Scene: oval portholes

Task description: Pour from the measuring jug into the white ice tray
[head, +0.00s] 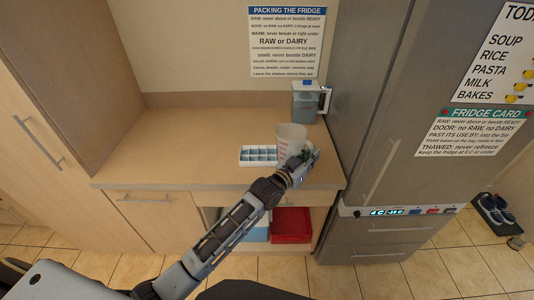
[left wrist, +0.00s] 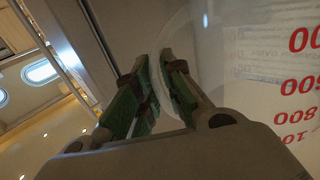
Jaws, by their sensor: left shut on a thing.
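The measuring jug (head: 290,136) is a clear, whitish cup with red marks, at the right part of the wooden counter. My left gripper (head: 303,166) is at its right side, shut on it. In the left wrist view the gripper's green pads (left wrist: 158,92) close on a pale curved strip of the jug, and red numbers show on the jug's wall (left wrist: 295,85). The white ice tray (head: 257,154) lies on the counter just left of the jug, its cells pale blue. The jug looks roughly upright; its contents cannot be made out. My right gripper is not in view.
The grey fridge (head: 385,110) rises close on the right. The counter (head: 175,145) is clear on the left. A red bin (head: 290,225) sits on the shelf below.

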